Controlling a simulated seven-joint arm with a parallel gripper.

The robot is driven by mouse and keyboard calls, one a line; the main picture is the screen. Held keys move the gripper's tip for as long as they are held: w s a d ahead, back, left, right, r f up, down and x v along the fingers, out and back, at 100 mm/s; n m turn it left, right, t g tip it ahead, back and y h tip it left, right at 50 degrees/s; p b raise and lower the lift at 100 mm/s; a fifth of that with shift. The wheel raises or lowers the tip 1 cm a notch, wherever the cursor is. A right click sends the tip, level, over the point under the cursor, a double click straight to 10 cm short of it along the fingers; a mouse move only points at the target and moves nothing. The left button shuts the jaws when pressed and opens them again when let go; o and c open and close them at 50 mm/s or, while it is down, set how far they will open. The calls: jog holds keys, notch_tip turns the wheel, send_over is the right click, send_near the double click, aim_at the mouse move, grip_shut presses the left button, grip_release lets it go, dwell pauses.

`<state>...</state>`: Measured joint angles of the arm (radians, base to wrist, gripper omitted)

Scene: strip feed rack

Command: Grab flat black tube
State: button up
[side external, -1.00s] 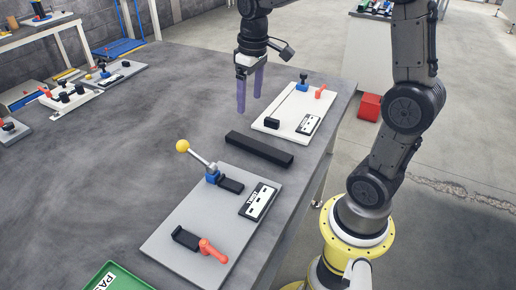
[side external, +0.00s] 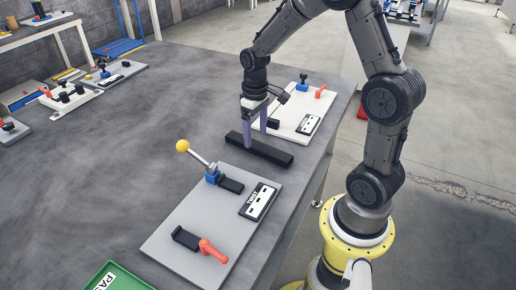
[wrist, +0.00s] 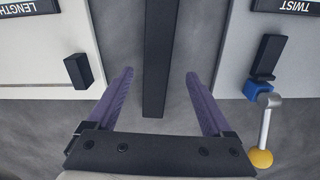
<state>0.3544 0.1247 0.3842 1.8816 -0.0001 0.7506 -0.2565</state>
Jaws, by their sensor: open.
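The flat black tube (side external: 260,150) is a long dark bar lying on the grey table between two fixture boards. In the wrist view the tube (wrist: 160,55) runs down from the top edge and ends between my fingers. My gripper (side external: 255,138) is open, with purple fingers, and is low at the tube's left part. In the wrist view my gripper (wrist: 160,82) has one finger on each side of the tube, with a gap on both sides. I cannot tell whether the fingertips touch the table.
A grey board (side external: 185,222) with a yellow-knobbed lever (side external: 183,146) and red handle (side external: 212,250) stands in front of the tube. A white board (side external: 284,132) lies close behind. A green tray (side external: 100,284) is at the front.

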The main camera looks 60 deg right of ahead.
aim_at(258, 145)
jog(key=f, duration=0.4)
jog(key=shift+s+d+f, duration=0.15)
jog(key=shift+s+d, duration=0.05)
jog(key=shift+s, duration=0.1)
grip_shut()
